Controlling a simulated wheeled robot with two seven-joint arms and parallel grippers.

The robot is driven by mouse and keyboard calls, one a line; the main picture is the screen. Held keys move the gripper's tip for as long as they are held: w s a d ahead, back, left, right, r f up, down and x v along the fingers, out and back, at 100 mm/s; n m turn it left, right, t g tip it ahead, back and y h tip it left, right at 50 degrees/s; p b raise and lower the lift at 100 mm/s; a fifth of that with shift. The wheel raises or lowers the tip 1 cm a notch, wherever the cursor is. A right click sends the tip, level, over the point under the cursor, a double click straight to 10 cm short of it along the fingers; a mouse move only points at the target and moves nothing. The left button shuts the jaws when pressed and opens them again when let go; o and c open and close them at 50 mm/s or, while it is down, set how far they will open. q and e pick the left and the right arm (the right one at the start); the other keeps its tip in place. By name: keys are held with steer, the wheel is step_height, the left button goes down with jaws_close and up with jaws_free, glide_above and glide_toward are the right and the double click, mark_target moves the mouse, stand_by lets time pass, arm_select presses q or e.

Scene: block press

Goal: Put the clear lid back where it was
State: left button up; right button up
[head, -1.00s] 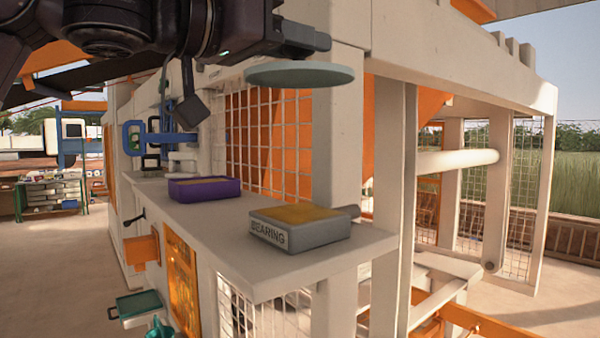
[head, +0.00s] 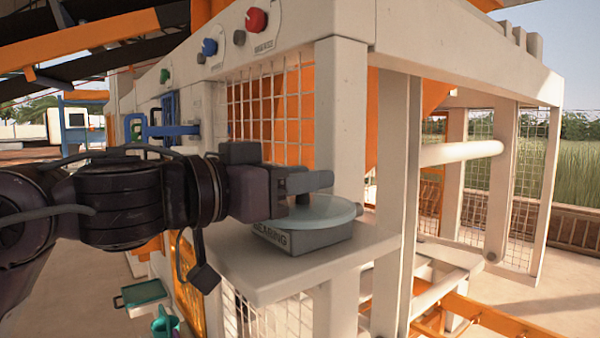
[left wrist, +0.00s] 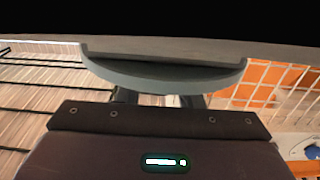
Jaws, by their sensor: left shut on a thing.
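The clear lid (head: 325,213) is a thin, pale, round disc. My left gripper (head: 308,187) is shut on it and holds it roughly level over the grey box marked BEARING (head: 305,241). The lid covers the box's top in the head view; I cannot tell whether it touches the box. In the left wrist view a grey curved edge, seemingly the lid (left wrist: 165,77), spans the space in front of the gripper. My right gripper is not in view.
The box stands on a pale shelf (head: 270,284) fixed to the machine frame. A post (head: 340,130) and wire mesh (head: 270,115) rise behind it. Red (head: 256,20) and blue (head: 210,47) buttons sit above. A green tray (head: 140,293) is lower left.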

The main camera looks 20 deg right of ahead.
arm_select(q)
steer(key=o, duration=1)
steer(key=shift+r, duration=0.15)
steer(key=shift+s+a, duration=0.1)
steer(key=shift+a, duration=0.25)
steer(key=b+v, duration=0.5)
steer(key=v, duration=0.6)
steer(key=shift+s+a, duration=0.1)
steer(key=shift+a, duration=0.05)
